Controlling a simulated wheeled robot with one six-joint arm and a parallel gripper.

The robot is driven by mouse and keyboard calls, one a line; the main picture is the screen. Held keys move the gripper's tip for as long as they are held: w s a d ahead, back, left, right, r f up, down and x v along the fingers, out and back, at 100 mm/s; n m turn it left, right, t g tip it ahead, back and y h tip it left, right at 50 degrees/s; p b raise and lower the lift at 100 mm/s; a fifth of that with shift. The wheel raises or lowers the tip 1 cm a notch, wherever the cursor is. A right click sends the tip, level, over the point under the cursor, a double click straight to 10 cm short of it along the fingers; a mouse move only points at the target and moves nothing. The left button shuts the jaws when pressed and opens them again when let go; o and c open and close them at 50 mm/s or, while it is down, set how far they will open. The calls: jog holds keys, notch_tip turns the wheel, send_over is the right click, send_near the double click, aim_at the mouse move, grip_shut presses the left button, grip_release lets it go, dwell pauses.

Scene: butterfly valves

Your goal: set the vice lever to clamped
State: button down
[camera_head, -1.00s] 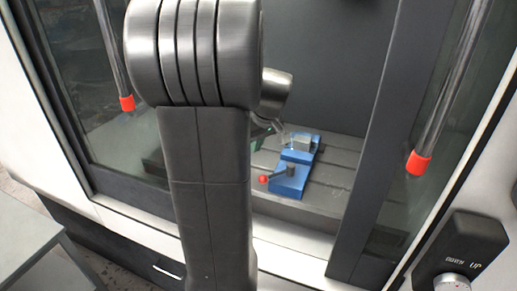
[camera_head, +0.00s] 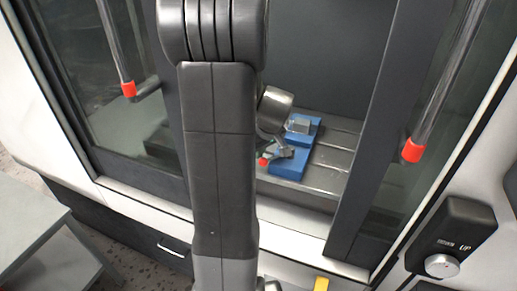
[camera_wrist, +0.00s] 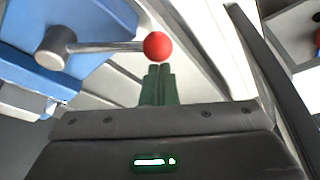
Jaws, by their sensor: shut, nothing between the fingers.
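The blue vice (camera_head: 292,162) sits on the grey slotted machine table, and its blue body also shows at the upper left of the wrist view (camera_wrist: 105,22). Its lever is a metal rod (camera_wrist: 100,47) running from a round grey hub (camera_wrist: 52,48) to a red ball knob (camera_wrist: 158,46). The knob also shows in the head view (camera_head: 263,161). My gripper (camera_wrist: 158,72) has its green fingers together and empty, with the tips just short of the red knob in the picture. I cannot tell whether they touch it. In the head view my wrist partly covers the lever.
The machine doorway is framed by a dark right door post (camera_head: 375,130) and a left glass door. Door handles with red ends (camera_head: 412,150) flank the opening. A grey table (camera_head: 30,235) stands at lower left. Free table surface lies right of the vice.

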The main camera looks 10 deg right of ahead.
aim_at(264, 162)
jog(key=shift+s+n+b, duration=0.3)
jog(key=shift+n+b, duration=0.1)
jog(key=shift+b, duration=0.1)
jog(key=shift+s, duration=0.15)
jog(key=s+n+b, duration=0.1)
jog(key=s+n+y+b, duration=0.1)
jog(key=b, duration=0.1)
jog(key=shift+d+f+n+g, duration=0.2)
jog(key=shift+d+n+g, duration=0.1)
jog(key=shift+d, duration=0.1)
jog(key=s+d+n+g+y+b, duration=0.1)
jog(key=s+d+n+g+b, duration=0.2)
jog(key=s+d+n, duration=0.3)
jog(key=shift+s+d+r+n+g+y, duration=0.3)
jog(key=shift+d+n, duration=1.2)
jog(key=shift+n, duration=1.4)
jog(key=shift+f, duration=0.1)
